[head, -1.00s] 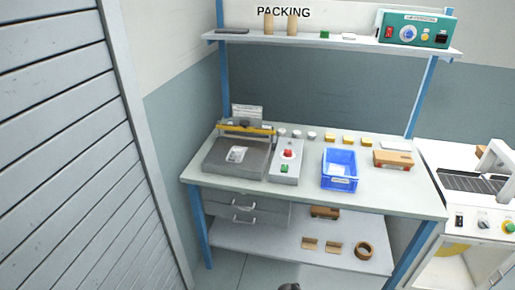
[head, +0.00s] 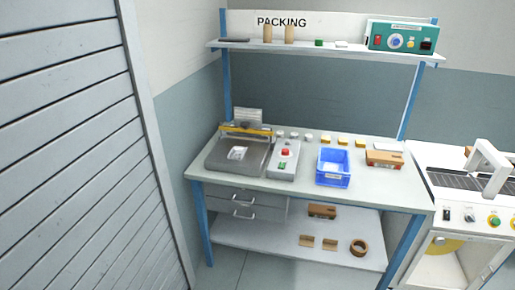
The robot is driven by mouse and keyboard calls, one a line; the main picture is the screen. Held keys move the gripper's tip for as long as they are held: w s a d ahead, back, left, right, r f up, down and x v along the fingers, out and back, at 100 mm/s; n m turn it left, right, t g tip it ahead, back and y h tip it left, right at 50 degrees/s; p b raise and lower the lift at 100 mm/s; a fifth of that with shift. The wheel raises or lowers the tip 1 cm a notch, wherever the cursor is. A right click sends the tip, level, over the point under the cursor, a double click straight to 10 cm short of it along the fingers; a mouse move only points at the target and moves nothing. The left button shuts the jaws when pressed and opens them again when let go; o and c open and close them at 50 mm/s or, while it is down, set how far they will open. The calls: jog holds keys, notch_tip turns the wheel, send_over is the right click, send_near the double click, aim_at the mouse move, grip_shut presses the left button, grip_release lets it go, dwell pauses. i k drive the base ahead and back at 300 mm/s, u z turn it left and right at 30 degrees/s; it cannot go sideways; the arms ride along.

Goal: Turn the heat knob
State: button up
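No knob carries a label I can read, so I cannot tell which one is the heat knob. A teal unit (head: 376,28) on the upper shelf has a large blue-and-white dial (head: 395,41), a red switch and a small yellow part. A grey control box (head: 283,171) on the bench has a red button and a green one. My gripper is not in view.
The packing bench (head: 405,199) holds a flat grey press (head: 225,158), a blue bin (head: 333,180) and an orange-brown block (head: 384,158). A tape roll (head: 359,247) lies on the lower shelf. A slatted grey shutter (head: 65,150) fills the left. Floor shows below the bench.

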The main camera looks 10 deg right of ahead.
aim_at(285, 151)
jog(key=k, duration=0.25)
jog(key=u, duration=0.3)
jog(key=i, duration=0.9)
jog(key=u, duration=0.95)
